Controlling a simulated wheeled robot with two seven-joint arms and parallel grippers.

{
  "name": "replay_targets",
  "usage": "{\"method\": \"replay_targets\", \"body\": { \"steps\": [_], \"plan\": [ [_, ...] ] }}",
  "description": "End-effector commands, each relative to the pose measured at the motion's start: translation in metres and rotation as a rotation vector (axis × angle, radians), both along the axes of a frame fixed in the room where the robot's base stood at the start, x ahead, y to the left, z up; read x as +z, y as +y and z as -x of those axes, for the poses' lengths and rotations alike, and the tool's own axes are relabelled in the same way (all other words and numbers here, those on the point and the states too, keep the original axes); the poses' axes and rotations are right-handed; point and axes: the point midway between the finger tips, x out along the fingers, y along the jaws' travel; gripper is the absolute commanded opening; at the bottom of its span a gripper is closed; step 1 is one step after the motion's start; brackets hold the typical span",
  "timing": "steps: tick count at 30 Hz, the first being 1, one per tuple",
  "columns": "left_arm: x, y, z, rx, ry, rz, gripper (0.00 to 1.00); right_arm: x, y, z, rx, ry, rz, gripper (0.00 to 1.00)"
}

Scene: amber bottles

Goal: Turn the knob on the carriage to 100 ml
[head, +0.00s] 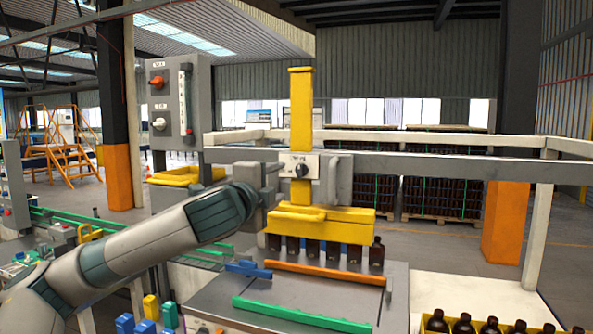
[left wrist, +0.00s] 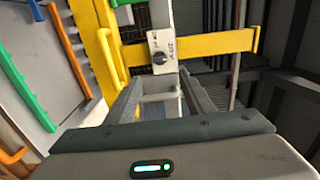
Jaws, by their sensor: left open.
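The carriage (head: 301,105) is a yellow upright on the grey cross rail. Its small white plate (head: 287,159) bears a dark round knob (head: 302,171) with a pale pointer line. The plate's printed marks are too small to read surely, so I cannot tell the knob's setting. In the left wrist view the plate (left wrist: 155,40) and knob (left wrist: 171,47) lie just beyond my fingertips. My right gripper is out of view.
A yellow head (head: 335,222) hangs below the carriage over a row of amber bottles (head: 377,252). Orange (head: 325,274) and green (head: 290,314) bars lie on the grey table. A grey control box (head: 180,95) stands at left. More bottles (head: 437,321) fill a crate at lower right.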

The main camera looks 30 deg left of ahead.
Motion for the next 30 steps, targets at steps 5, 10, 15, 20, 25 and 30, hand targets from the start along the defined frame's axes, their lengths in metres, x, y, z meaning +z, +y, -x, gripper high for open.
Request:
{"method": "replay_targets", "body": {
  "steps": [5, 10, 15, 20, 25, 30],
  "plan": [
    [0.003, 0.008, -0.032, 0.001, 0.003, 0.002, 0.48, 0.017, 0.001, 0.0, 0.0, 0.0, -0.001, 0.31],
    [0.004, 0.015, -0.062, 0.002, 0.001, 0.002, 0.48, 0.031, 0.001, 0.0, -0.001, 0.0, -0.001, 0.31],
    [0.004, 0.022, -0.091, 0.002, 0.003, 0.001, 0.48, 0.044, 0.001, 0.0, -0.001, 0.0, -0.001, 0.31],
    [0.003, 0.027, -0.114, 0.001, 0.002, 0.001, 0.48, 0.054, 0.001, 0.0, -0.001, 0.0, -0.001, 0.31],
    [0.002, 0.031, -0.128, 0.002, 0.0, 0.001, 0.48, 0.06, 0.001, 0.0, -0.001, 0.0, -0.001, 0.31],
    [0.0, 0.032, -0.133, 0.0, 0.0, 0.0, 0.48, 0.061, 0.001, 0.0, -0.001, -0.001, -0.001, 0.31]
  ]
}}
